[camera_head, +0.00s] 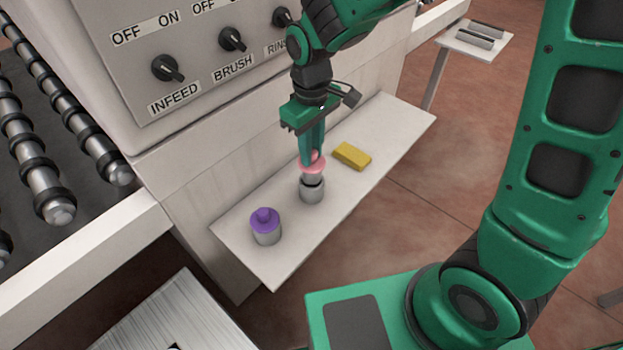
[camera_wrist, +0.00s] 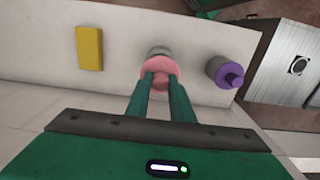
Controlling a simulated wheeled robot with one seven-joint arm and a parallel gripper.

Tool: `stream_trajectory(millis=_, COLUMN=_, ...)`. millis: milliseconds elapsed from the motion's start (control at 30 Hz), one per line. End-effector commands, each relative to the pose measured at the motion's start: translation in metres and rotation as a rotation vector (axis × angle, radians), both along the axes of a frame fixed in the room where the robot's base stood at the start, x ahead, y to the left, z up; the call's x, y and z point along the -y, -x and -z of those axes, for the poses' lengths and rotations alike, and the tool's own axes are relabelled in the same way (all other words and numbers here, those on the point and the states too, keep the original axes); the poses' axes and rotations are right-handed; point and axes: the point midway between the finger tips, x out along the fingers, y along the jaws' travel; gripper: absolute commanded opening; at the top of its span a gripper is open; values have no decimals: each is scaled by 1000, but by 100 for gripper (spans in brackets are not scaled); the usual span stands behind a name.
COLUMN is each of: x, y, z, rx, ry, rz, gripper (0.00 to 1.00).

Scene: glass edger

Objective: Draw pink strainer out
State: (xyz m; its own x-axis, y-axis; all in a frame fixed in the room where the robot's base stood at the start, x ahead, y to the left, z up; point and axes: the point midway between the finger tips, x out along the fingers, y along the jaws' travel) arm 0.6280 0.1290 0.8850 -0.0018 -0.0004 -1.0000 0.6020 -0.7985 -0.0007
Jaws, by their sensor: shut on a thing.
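The pink strainer (camera_head: 313,168) has a pink top with a knob and a grey body below it. It stands upright over a grey cylindrical holder (camera_head: 312,194) on the white shelf (camera_head: 395,125). Part of its grey body shows above the holder's dark rim; whether its lower end is still inside I cannot tell. My gripper (camera_head: 312,155) points down from above and is shut on the pink knob. In the wrist view, the fingers (camera_wrist: 160,78) hold the knob from both sides over the pink disc (camera_wrist: 158,64), which mostly hides the grey holder (camera_wrist: 158,50).
A purple-topped grey cylinder (camera_head: 265,226) stands on the shelf to the left. A yellow block (camera_head: 352,156) lies to the right. The machine panel with knobs (camera_head: 232,39) rises behind. The shelf's right end is clear.

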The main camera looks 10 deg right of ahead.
Motion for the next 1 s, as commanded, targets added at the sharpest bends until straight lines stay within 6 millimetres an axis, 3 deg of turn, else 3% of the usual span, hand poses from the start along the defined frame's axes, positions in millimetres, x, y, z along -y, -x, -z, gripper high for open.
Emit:
stream_trajectory(millis=500, x=0, y=0, z=-22, rx=2, ry=-1, rz=0, gripper=0)
stream_trajectory(millis=1000, x=0, y=-1, z=-28, rx=3, ry=-1, rz=0, gripper=0)
